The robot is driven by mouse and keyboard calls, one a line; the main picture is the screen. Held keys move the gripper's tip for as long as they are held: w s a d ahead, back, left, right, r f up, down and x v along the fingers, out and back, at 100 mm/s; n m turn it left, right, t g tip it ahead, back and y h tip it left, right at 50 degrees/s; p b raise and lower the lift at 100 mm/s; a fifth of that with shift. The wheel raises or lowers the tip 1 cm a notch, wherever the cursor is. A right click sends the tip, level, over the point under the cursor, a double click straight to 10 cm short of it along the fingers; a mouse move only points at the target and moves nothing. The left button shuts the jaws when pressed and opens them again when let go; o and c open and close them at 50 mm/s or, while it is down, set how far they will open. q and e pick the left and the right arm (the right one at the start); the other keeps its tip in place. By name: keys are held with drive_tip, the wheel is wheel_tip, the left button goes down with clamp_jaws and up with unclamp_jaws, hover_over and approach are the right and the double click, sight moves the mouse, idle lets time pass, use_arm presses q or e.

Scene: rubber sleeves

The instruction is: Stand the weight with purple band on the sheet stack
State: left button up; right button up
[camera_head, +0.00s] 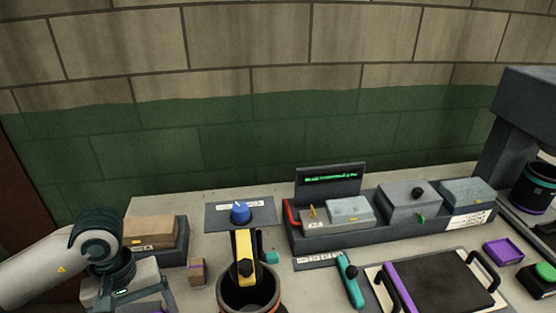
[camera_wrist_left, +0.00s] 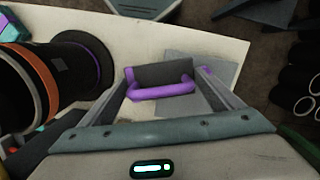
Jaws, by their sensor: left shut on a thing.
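My left gripper (camera_head: 141,298) is at the lower left in the head view. In the left wrist view its two fingers close on a dark grey block with a purple band (camera_wrist_left: 162,91), which looks like the weight. The weight is almost wholly hidden in the head view. In the wrist view a flat grey square (camera_wrist_left: 222,68) lies on the pale bench beyond the weight; I cannot tell whether it is the sheet stack. A stack of dark flat sheets (camera_head: 438,282) with a purple strip lies at the lower right in the head view. My right gripper is not in view.
A black cylinder with an orange band (camera_head: 248,295) stands to the right of my left gripper. A brown block in a grey tray (camera_head: 181,244) and a small brown box (camera_head: 197,272) are nearby. A long grey tray (camera_head: 300,240) holds several blocks at the back.

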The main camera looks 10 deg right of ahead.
use_arm(q)
drive_tip(key=shift+a+r+m, duration=0.15)
drive_tip(key=shift+a+m, duration=0.2)
drive_tip(key=shift+m, duration=0.45)
drive_tip(key=shift+a+r+m, duration=0.1)
drive_tip(key=shift+a+m, duration=0.25)
drive_tip(key=shift+m, duration=0.45)
drive_tip(key=shift+d, duration=0.1)
